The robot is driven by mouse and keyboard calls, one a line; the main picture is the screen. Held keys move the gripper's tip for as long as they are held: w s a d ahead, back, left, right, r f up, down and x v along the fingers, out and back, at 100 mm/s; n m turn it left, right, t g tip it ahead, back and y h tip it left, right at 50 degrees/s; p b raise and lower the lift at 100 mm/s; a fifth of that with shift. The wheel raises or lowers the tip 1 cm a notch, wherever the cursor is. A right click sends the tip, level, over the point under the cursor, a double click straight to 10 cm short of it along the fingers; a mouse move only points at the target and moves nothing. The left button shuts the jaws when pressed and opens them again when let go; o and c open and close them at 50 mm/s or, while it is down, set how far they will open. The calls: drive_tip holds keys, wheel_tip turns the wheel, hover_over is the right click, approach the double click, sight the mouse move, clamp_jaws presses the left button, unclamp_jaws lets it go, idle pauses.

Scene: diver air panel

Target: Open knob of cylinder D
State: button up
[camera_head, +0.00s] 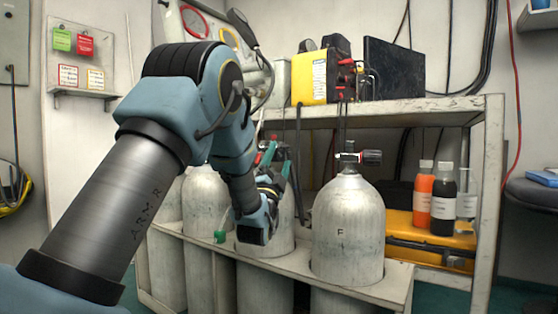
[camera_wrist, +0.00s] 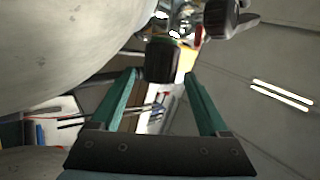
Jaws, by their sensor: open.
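My gripper (camera_head: 279,158) reaches to the top of the grey cylinder (camera_head: 284,226) in the middle of the rack. Its two green fingers are open in the wrist view (camera_wrist: 160,80). A dark round knob (camera_wrist: 162,58) on a metal valve sits just beyond and between the fingertips, with no clear contact. A pale cylinder body (camera_wrist: 60,45) fills the upper left there. In the head view, my arm hides this cylinder's valve and any letter, so I cannot confirm that it is D.
Cylinder F (camera_head: 347,232) stands to the right with its own black knob (camera_head: 371,156). Another cylinder (camera_head: 203,200) stands to the left. The metal shelf (camera_head: 440,109) is behind, with bottles (camera_head: 442,205) and a yellow case (camera_head: 420,235) at the right.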

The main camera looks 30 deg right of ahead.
drive_tip(key=shift+s+f, duration=0.1)
drive_tip(key=p+v, duration=0.2)
drive_tip(key=v, duration=0.8)
drive_tip(key=shift+s+a+p, duration=0.2)
drive_tip(key=shift+a+p, duration=0.05)
drive_tip(key=shift+p, duration=0.1)
drive_tip(key=shift+f+y, duration=0.15)
drive_tip(key=shift+y, duration=0.15)
